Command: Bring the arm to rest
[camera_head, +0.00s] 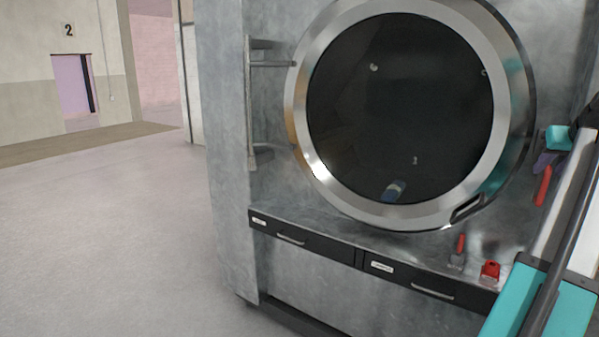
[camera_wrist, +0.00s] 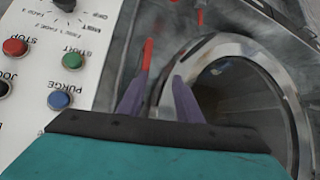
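My gripper (camera_wrist: 160,82) shows in the wrist view with two purple fingers apart and an open gap between their tips. A slim red piece (camera_wrist: 148,55) lies in line with the left finger's tip; I cannot tell whether it is part of the finger or a separate thing. In the head view my gripper (camera_head: 546,163) is at the right edge, beside the round washer door and above the ledge, with the red piece (camera_head: 543,186) below the purple finger. Much of the arm is outside the picture.
The round washer door (camera_head: 400,215) is shut, with a vertical handle (camera_head: 249,105) to its left. On the steel ledge lie a red-handled brush (camera_head: 461,244) and a red tool (camera_head: 490,271). A button panel (camera_wrist: 60,60) is close at left in the wrist view. Open floor (camera_head: 110,220) lies left.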

